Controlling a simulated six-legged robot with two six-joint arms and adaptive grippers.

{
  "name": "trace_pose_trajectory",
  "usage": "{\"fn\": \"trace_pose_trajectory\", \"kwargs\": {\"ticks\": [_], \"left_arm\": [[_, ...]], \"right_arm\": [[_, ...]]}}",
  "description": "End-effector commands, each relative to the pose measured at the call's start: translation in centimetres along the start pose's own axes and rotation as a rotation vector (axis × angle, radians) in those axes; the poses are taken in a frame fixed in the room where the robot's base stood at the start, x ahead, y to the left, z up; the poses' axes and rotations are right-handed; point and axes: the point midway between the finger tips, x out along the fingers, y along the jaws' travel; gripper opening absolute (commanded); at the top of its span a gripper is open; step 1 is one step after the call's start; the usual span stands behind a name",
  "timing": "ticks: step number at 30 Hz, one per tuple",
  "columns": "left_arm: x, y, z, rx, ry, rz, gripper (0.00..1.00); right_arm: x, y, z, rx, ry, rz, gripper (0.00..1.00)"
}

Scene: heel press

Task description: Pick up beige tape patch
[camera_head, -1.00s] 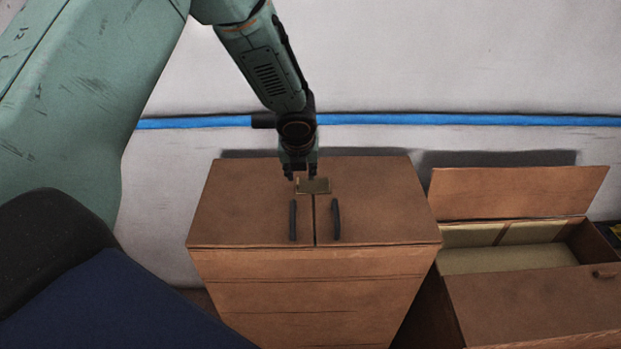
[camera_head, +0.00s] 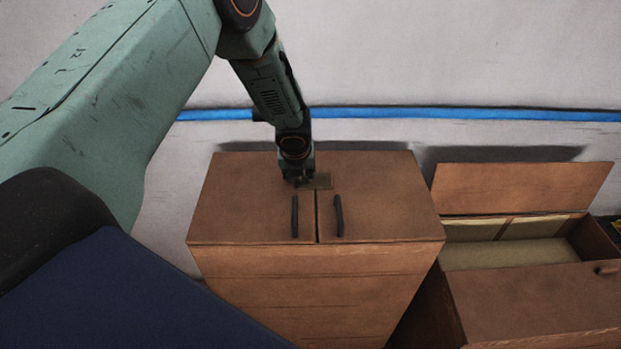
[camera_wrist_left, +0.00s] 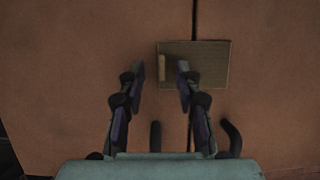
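The beige tape patch (camera_head: 320,181) lies across the seam between the two doors on top of the brown wooden cabinet (camera_head: 235,205). In the left wrist view, the patch (camera_wrist_left: 212,64) is a flat rectangle with a lighter strip near its left end. My left gripper (camera_head: 298,182) is at the patch's left end. Its two fingers (camera_wrist_left: 160,72) are open, one on each side of the light strip in the picture. Nothing is held between them. I cannot tell whether the fingertips touch the patch. My right gripper is in neither view.
Two black door handles (camera_head: 295,216) (camera_head: 338,216) stand up from the cabinet top, just in front of the patch. An open wooden chest (camera_head: 530,300) stands to the right. A blue stripe (camera_head: 400,113) runs along the pale wall behind. The cabinet top around the patch is otherwise clear.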

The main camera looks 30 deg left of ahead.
Motion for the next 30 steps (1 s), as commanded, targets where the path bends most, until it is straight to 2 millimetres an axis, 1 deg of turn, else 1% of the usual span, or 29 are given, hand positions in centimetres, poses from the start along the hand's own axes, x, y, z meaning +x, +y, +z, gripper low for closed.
{"fn": "trace_pose_trajectory", "kwargs": {"ticks": [3, 9, 21, 30], "left_arm": [[0.46, -0.04, 0.08, 0.001, 0.0, 0.0, 0.34], [0.52, -0.04, 0.22, 0.0, -0.001, 0.0, 0.34], [0.5, -0.02, 0.2, 0.0, -0.001, 0.0, 0.0], [0.47, -0.05, 0.2, 0.001, -0.001, -0.001, 0.0]], "right_arm": [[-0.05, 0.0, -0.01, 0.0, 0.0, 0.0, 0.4], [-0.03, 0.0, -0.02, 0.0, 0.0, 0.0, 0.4], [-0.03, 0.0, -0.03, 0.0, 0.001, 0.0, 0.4], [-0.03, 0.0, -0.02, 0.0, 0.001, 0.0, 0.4]]}}
